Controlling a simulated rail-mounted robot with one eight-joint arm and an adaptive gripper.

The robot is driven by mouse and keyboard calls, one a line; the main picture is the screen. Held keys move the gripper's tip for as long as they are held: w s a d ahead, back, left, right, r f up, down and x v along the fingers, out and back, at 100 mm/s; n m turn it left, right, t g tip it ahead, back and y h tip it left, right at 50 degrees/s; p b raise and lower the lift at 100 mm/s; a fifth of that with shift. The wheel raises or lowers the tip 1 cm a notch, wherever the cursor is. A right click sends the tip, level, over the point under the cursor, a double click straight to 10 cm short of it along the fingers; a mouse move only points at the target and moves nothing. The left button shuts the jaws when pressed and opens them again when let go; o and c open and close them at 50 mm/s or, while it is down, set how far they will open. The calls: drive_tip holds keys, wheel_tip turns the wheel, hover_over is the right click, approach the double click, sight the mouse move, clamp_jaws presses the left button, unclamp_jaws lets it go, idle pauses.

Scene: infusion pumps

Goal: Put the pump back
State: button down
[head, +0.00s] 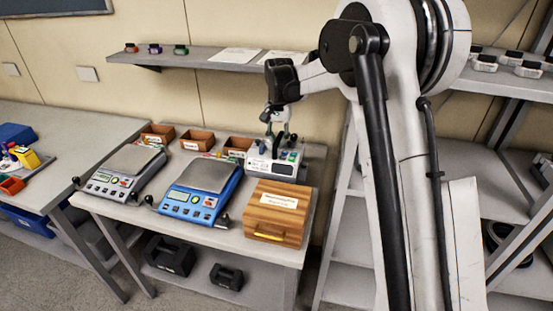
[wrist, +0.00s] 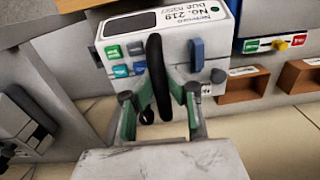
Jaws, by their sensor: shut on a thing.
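The pump (head: 273,161) is a white box with a dark display and coloured buttons, at the back right of the middle table, behind a wooden box. In the wrist view the pump (wrist: 178,32) shows a label with "No. 219", green and blue buttons and a blue knob. My gripper (head: 277,132) is above it. In the wrist view my gripper (wrist: 157,98), with green-sided fingers, is shut on the pump's black handle (wrist: 156,70). The pump looks upright; whether its base touches the table is hidden.
The wooden box (head: 277,210) stands close in front. A blue scale (head: 200,190) and a grey scale (head: 126,171) stand left, with brown bins (head: 197,140) behind. A wall shelf (head: 185,60) holds small items and papers. At right, racks (head: 490,170) bear white devices (head: 528,69).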

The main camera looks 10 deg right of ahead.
sight(278, 159)
drive_tip(key=shift+f, duration=3.85)
drive_tip(key=c, duration=2.3)
unclamp_jaws()
drive_tip(key=shift+f, duration=0.1)
drive_tip(key=shift+c, duration=0.2)
drive_tip(key=o, duration=0.5)
drive_tip(key=shift+c, duration=0.2)
